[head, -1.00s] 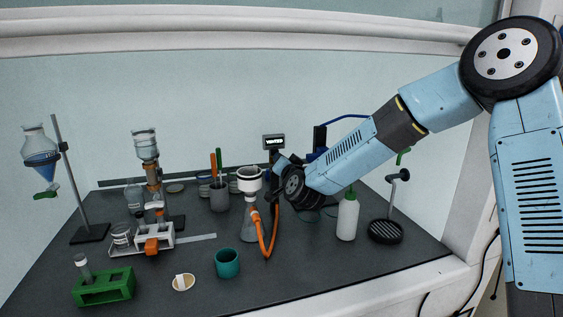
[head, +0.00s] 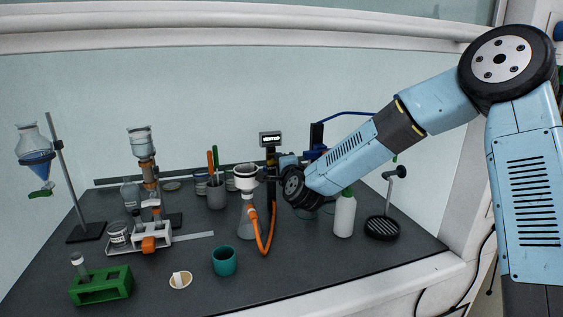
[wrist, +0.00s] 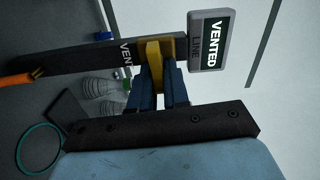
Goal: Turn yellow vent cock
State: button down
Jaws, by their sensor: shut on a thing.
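The yellow vent cock (wrist: 154,52) sits on a dark bar (wrist: 85,62) marked "VENT" in the wrist view. My gripper (wrist: 157,82) is shut on the cock, with its blue fingers on either side of the handle. Beside it, a grey display (wrist: 208,42) reads "VENTED" above the word "LINE".
A filter flask (head: 247,222) with an orange hose (head: 264,238) stands just left of my wrist. A green-capped bottle (head: 344,215) stands close below my forearm. A teal cup (head: 224,261) is nearer the front. The front right bench is clear.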

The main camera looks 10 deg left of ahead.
jog(key=shift+w+d+f+m, duration=0.15)
jog(key=shift+d+f+m, duration=0.1)
jog(key=shift+m, duration=0.25)
jog(key=c, duration=1.4)
grip_release()
jog(key=shift+o, duration=1)
jog(key=shift+a, duration=0.15)
jog(key=shift+r, duration=0.1)
jog(key=v, duration=1.4)
jog(key=shift+a, duration=0.1)
